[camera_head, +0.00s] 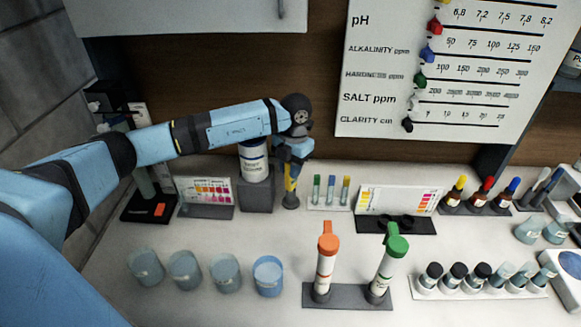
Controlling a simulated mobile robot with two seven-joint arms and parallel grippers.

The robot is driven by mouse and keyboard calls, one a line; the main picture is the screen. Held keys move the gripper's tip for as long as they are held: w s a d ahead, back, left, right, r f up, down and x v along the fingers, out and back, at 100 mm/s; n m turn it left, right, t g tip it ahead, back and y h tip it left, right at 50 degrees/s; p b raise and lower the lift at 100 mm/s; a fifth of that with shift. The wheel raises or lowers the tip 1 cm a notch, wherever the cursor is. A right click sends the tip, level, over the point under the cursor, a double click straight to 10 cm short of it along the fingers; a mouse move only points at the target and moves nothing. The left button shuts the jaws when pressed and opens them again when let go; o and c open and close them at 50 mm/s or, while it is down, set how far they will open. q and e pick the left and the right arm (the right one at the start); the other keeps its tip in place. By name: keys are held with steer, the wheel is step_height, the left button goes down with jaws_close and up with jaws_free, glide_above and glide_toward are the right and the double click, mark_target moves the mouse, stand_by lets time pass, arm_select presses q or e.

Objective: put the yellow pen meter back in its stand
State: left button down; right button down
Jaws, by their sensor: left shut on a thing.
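The yellow pen meter (290,185) is upright below my left gripper (291,168), which is shut on its upper part. The pen's lower end meets a small dark round stand (290,202) on the counter. I cannot tell how deep the pen sits in the stand. The gripper's fingers and the pen's top are partly hidden by the wrist. My right gripper is not in view.
A white bottle (254,163) on a grey block stands close left of the pen. A rack of test strips or vials (330,190) is to the right. Orange-capped (325,262) and green-capped (387,268) tubes and several cups stand in front. The counter between is clear.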

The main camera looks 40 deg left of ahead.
arm_select(q)
steer(key=shift+f, duration=0.4)
steer(key=c, duration=0.9)
jaws_free()
steer(key=shift+r+p, duration=0.35)
steer(key=shift+r, duration=0.5)
steer(key=shift+r+p, duration=1.45)
steer(key=shift+r, duration=1.25)
steer(key=shift+f, duration=0.15)
